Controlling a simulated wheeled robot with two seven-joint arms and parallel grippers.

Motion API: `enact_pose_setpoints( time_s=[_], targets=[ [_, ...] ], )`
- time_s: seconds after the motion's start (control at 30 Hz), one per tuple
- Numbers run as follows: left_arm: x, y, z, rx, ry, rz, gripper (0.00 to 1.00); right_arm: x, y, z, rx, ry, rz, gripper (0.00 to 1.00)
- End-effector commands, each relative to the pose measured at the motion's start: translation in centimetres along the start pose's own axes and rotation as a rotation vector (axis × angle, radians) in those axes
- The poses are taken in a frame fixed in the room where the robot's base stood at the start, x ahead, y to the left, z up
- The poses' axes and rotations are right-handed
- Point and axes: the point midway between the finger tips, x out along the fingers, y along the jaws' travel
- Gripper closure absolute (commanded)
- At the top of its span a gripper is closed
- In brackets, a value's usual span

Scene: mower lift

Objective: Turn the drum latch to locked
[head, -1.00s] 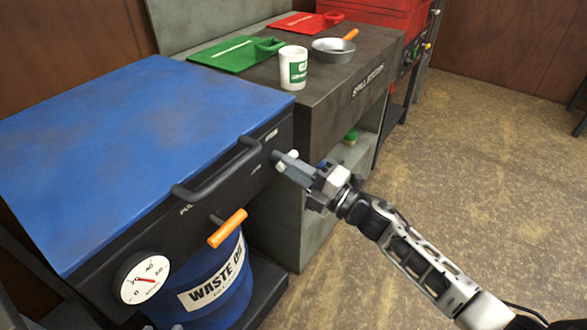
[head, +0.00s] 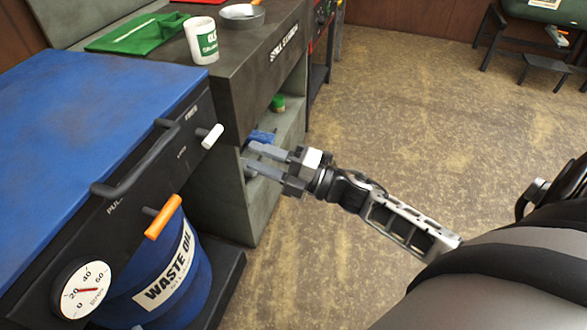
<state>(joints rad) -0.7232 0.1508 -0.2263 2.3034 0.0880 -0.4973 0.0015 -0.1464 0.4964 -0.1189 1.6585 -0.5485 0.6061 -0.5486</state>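The drum latch has a white grip (head: 212,136) on a short dark stem, on the black front panel of the blue-topped cabinet (head: 75,100). The panel reads FREE above it and a small, blurred word, probably LOCK, below. The grip sticks out from the panel between the two labels, and I cannot tell its exact setting. My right gripper (head: 248,160) is to the right of the latch and slightly lower, apart from it. Its two grey fingers are parted with nothing between them. My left gripper is not in view.
A black pull handle (head: 135,172) and an orange-gripped lever (head: 163,218) are left of the latch. The blue waste oil drum (head: 160,280) stands below, beside a dial gauge (head: 83,290). A grey bench (head: 250,62) with a mug (head: 201,40) adjoins.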

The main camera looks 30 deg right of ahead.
Motion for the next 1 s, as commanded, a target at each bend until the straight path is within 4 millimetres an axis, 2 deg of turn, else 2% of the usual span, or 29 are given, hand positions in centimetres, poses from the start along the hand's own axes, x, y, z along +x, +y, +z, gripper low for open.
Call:
enact_pose_setpoints(
  time_s=[0.03,0.1,0.33,0.5,1.0],
  targets=[
    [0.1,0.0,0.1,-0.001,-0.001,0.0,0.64,-1.4,-0.2,0.0,0.001,-0.001,-0.006,0.61],
    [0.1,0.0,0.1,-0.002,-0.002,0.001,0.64,-2.9,-0.1,0.0,0.001,-0.001,-0.004,0.61],
    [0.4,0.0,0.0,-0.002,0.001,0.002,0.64,-6.4,-0.1,0.0,0.001,-0.001,-0.002,0.61],
    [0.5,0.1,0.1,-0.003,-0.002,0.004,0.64,-7.2,0.0,0.0,-0.001,0.0,-0.001,0.61],
    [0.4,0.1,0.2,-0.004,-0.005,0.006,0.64,-7.2,0.0,0.0,-0.001,0.0,0.0,0.61]
  ],
)
